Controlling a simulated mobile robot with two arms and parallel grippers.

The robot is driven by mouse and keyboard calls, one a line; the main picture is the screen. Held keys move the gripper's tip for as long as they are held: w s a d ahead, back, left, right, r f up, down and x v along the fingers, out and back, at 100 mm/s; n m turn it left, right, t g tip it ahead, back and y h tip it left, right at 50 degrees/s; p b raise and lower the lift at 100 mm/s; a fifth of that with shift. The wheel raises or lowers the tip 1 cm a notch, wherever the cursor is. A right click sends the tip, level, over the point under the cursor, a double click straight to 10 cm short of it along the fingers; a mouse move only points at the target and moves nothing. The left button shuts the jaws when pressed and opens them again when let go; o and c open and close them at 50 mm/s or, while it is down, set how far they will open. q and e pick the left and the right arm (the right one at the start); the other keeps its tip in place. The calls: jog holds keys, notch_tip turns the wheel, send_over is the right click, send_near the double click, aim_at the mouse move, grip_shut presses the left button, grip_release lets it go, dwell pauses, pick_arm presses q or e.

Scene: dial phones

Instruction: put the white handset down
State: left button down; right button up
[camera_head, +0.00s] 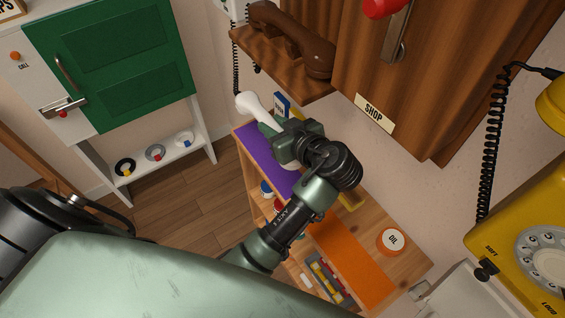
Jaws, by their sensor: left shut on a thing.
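The white handset (256,108) is in the middle of the head view, tilted, with one rounded end up and to the left. My left gripper (277,136) is shut on it. The handset's lower part is hidden behind the gripper and wrist. The handset shows above the purple mat (257,150) on the low wooden cabinet; I cannot tell whether it touches anything there. A white device (232,9) with a black coiled cord is partly visible at the top edge. My right gripper is not in view.
A brown handset (292,37) lies on a wooden wall shelf above my gripper, beside the wooden SHOP cabinet (440,70). An orange mat (352,262) and OIL tin (393,241) are on the low cabinet. A yellow dial phone (505,225) is at right. Open floor lies left.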

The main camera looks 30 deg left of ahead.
pick_arm(q)
notch_tip(320, 180, down, 6)
jog(key=shift+a+r, duration=0.1)
jog(key=shift+r, duration=0.15)
notch_tip(320, 180, down, 4)
jog(key=shift+f, duration=0.1)
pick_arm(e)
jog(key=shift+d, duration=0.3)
pick_arm(q)
jog(key=c, duration=1.1)
grip_release()
jog(key=shift+f, duration=0.1)
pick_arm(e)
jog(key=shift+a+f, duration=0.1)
